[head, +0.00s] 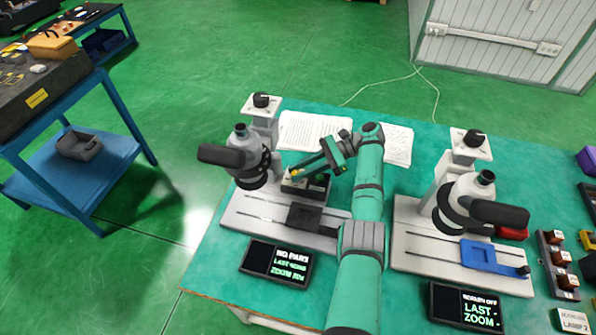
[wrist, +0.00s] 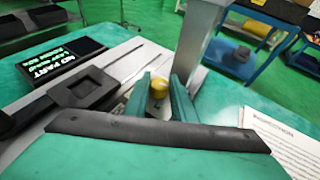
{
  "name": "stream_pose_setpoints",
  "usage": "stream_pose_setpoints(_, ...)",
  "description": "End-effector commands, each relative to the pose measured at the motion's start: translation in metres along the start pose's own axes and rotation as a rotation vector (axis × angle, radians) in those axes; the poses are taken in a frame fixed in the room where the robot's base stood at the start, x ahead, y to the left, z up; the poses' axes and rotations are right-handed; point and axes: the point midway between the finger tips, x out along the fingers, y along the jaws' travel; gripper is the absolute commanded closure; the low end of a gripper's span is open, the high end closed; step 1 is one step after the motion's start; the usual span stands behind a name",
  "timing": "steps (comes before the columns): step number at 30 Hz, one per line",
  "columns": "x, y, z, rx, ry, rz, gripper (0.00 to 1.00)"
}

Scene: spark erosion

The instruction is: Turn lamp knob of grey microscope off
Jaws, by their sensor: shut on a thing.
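The grey microscope (head: 243,142) stands on its pale base plate (head: 250,212) at the left of the bench, with a black eyepiece end pointing left. My gripper (head: 303,170) reaches in from the right, low beside the microscope's column. The fingers are shut on this knob. The knob's lower part and any pointer mark are hard to make out. A black stage block (head: 304,217) lies on the base plate in front.
A white microscope (head: 466,195) with a blue stage part (head: 483,254) stands to the right. Display panels (head: 277,262) and (head: 466,305) lie at the front. Paper sheets (head: 312,130) lie behind my arm. A blue trolley (head: 75,165) stands left, across open floor.

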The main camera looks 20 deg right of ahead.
Motion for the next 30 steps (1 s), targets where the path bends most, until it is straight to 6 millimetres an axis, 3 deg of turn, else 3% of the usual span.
stream_pose_setpoints(26, 0.0023, -0.0041, 0.0012, -0.004, 0.006, -0.008, 0.99)
stream_pose_setpoints(27, 0.0024, -0.0041, 0.0012, -0.004, 0.005, -0.008, 0.72)
stream_pose_setpoints(29, 0.0024, -0.0041, 0.0012, -0.003, 0.005, -0.008, 0.58)
stream_pose_setpoints(30, 0.0023, -0.0039, 0.0010, -0.003, 0.005, -0.007, 0.58)
